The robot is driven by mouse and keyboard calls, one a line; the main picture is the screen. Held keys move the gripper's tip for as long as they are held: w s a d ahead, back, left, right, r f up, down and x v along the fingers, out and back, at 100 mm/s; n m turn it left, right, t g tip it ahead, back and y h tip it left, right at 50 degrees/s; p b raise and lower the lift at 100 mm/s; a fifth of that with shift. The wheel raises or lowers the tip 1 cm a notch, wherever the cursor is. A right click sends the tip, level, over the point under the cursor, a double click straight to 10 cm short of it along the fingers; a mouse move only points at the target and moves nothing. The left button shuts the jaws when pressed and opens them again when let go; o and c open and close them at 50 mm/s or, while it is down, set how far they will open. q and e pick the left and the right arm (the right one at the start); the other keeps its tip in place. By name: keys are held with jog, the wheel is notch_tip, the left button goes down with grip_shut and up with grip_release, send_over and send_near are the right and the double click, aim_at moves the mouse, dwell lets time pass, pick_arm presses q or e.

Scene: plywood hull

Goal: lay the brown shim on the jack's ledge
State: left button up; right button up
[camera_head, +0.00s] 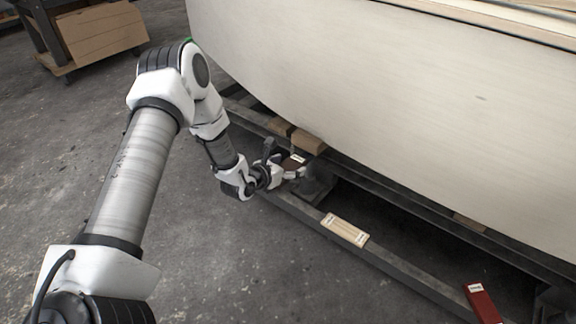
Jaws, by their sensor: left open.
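The brown shim (291,164), dark with a white label, lies at the fingers of my left gripper (284,162), beside the hull's lower edge. The gripper is open, with its fingers around or right beside the shim; whether they touch it I cannot tell. A dark jack (318,184) stands just below and to the right of the shim. The shim seems to be at the jack's top, but the fingers hide its underside and the ledge, so I cannot tell whether it rests there. My right gripper is not in view.
The pale plywood hull (400,85) overhangs the jack closely. Wooden blocks (309,142) sit under it. A cream labelled piece (345,229) and a red labelled piece (481,302) lie along the dark steel rail (400,265).

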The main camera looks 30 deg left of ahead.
pick_arm(q)
jog(key=shift+r, duration=0.3)
jog(key=d+p+v, duration=0.1)
jog(key=p+v, duration=0.5)
jog(key=v, duration=0.5)
jog(key=s+d+f+m+g+h, duration=0.3)
jog(key=s+d+m+g+h, duration=0.15)
jog(key=s+d, duration=0.4)
jog(key=s+d+f+m+g+h, duration=0.35)
jog(key=s+d+m+g, duration=0.3)
jog(key=d, duration=0.25)
jog(key=s+a+f+m+g+y, duration=0.2)
jog(key=s+a+m+g+y, duration=0.15)
jog(key=s+m, duration=0.45)
jog(key=s+a+f+m+g+y, duration=0.2)
jog(key=s+m+g+y, duration=0.3)
jog(key=s, duration=0.5)
jog(key=w+d+f+m+t, duration=0.2)
jog(key=w+m+t, duration=0.3)
jog(key=m, duration=0.5)
jog(key=shift+w+m+t, duration=0.3)
jog(key=shift+m+t, duration=0.1)
jog(key=shift+t, duration=0.15)
